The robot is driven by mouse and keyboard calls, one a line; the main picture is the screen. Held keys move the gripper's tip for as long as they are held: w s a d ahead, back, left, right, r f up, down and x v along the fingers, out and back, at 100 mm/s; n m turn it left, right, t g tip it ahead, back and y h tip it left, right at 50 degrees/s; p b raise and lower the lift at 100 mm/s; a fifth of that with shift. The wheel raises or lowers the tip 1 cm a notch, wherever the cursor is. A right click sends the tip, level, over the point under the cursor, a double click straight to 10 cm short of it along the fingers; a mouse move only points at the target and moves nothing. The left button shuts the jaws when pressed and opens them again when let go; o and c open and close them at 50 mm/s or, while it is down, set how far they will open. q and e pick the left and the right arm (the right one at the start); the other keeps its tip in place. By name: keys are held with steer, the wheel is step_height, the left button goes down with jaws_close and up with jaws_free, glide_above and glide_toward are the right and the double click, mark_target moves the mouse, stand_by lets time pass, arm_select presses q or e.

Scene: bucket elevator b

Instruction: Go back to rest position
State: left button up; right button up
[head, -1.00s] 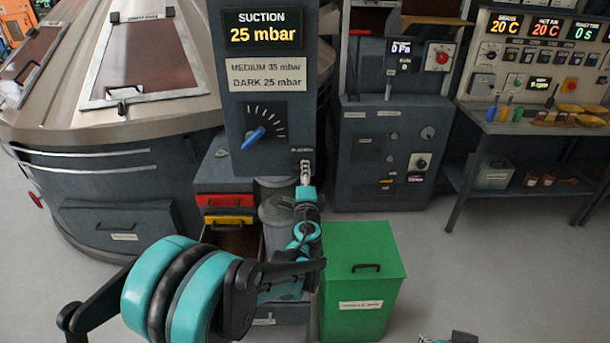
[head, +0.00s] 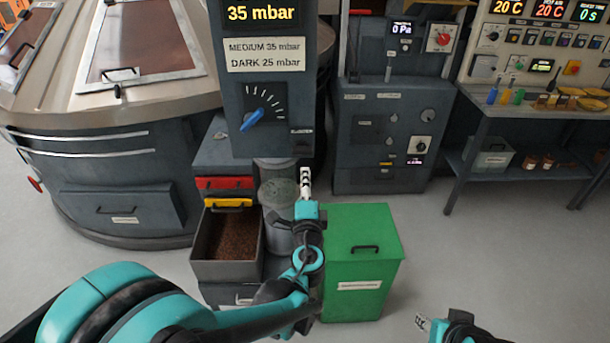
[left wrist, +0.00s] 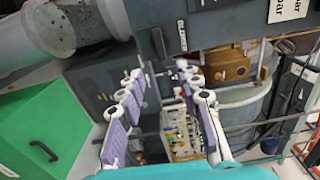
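My left gripper (head: 306,180) is raised just below the dark suction panel (head: 270,80), in front of the machine. In the left wrist view its two fingers (left wrist: 160,75) are spread apart with nothing between them. The panel reads 35 mbar above a blue-pointer knob (head: 256,117). My right gripper (head: 422,322) shows only in part at the bottom of the head view, over the floor; its opening is too small to judge.
An open bin of brown granules (head: 229,235) and a clear cylinder (head: 277,195) stand close beside my left arm. A green box (head: 361,262) stands to its right. A bench (head: 540,130) is at the far right. Floor at right is clear.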

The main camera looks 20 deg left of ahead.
stand_by(0.4)
arm_select(q)
steer(key=s+a+f+n+g, duration=0.5)
steer(key=s+a+n+g, duration=0.25)
steer(key=s+n, duration=0.35)
steer(key=s+d+f+n+g+h, duration=0.1)
steer(key=s+d+f+n+h, duration=0.1)
steer(key=s, duration=0.4)
steer(key=s+d+f+n+g+h, duration=0.1)
steer(key=s+d+f+n+h, duration=0.1)
steer(key=s, duration=0.5)
steer(key=shift+s+d+f+g+h, duration=0.15)
steer(key=shift+d+f+g+h, duration=0.3)
steer(key=shift+d, duration=0.6)
